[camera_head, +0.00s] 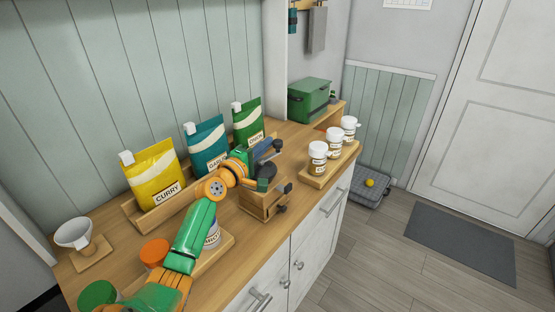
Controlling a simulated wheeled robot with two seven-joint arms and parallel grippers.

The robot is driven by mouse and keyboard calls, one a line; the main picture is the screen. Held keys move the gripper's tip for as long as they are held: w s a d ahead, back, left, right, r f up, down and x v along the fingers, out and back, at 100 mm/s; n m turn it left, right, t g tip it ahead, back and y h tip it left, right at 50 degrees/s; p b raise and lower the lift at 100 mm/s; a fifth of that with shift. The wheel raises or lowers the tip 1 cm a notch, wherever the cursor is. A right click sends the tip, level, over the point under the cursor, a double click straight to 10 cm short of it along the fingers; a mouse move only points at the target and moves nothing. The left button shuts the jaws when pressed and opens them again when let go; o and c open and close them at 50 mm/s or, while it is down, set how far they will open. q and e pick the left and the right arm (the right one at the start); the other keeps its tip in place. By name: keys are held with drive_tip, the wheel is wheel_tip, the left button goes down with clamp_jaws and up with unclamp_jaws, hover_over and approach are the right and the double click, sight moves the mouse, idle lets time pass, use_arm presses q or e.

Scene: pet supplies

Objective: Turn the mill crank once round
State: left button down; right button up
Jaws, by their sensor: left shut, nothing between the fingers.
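The mill (258,203) is a small wooden box with dark metal parts on top and dark knobs at its front right side. It stands on the wooden counter, right of the spice bags. My left arm, green and orange, reaches across the counter from the lower left. My left gripper (274,151) is shut and empty, over the top of the mill. The gripper and wrist overlap the mill's top, so I cannot make out the crank's full shape or whether the fingers touch it. My right gripper is not in view.
A rack (141,215) behind my arm holds yellow, teal and green bags. White jars stand on a board (321,176) to the right. A green box (309,100) stands beyond. My forearm partly hides an orange-lidded jar.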

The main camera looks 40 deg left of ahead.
use_arm(q)
drive_tip(key=shift+w+d, duration=0.1)
drive_tip(key=shift+w, duration=0.2)
drive_tip(key=shift+s+a+f, duration=0.15)
drive_tip(key=shift+s+a, duration=0.1)
drive_tip(key=shift+a, duration=0.35)
drive_tip(key=shift+s+a, duration=0.15)
drive_tip(key=shift+s, duration=0.2)
drive_tip(key=s, duration=0.7)
drive_tip(key=shift+d, duration=0.3)
drive_tip(key=shift+w, duration=0.1)
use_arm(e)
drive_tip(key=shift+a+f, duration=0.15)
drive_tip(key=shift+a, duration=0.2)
